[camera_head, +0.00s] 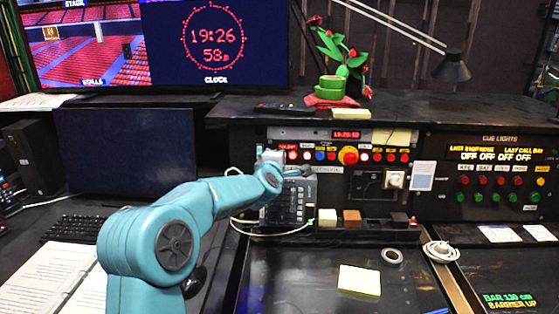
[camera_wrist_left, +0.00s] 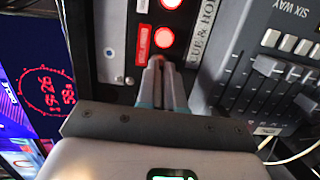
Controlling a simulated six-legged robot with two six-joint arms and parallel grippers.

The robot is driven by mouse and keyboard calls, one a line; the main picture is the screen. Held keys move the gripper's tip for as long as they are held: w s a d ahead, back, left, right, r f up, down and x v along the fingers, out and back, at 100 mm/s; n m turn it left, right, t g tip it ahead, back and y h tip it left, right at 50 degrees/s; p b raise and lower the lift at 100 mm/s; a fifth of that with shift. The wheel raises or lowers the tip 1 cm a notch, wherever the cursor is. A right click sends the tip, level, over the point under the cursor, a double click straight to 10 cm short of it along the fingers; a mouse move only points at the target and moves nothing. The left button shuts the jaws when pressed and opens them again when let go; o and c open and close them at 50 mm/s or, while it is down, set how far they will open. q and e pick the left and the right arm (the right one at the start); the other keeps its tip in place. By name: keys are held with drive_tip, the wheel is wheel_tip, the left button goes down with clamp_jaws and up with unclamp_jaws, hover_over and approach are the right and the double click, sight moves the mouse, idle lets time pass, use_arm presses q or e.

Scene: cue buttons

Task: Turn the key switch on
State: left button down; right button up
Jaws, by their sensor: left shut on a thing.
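My left gripper (camera_head: 271,156) reaches to the left end of the button row on the middle panel. It also shows in the wrist view (camera_wrist_left: 161,62), with its two fingertips close together against the panel. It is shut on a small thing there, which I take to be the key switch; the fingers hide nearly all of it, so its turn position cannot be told. A lit red button (camera_wrist_left: 163,38) is just beyond the fingertips. My right gripper is not in view.
The middle panel carries a row of buttons with a large red one (camera_head: 348,155). A slider unit (camera_head: 290,200) stands below the gripper. The dark monitor (camera_head: 122,148) is at left; the cue lights panel (camera_head: 500,180) is at right. A tape roll (camera_head: 392,256) lies on the desk.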

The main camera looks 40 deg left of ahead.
use_arm(q)
drive_tip(key=c, duration=1.3)
unclamp_jaws()
drive_tip(key=shift+d, duration=0.1)
drive_tip(key=shift+s+d, duration=0.1)
drive_tip(key=shift+s, duration=0.15)
drive_tip(key=b+v, duration=0.2)
drive_tip(key=v, duration=1.3)
drive_tip(key=shift+s+d, duration=0.2)
drive_tip(key=shift+s, duration=0.15)
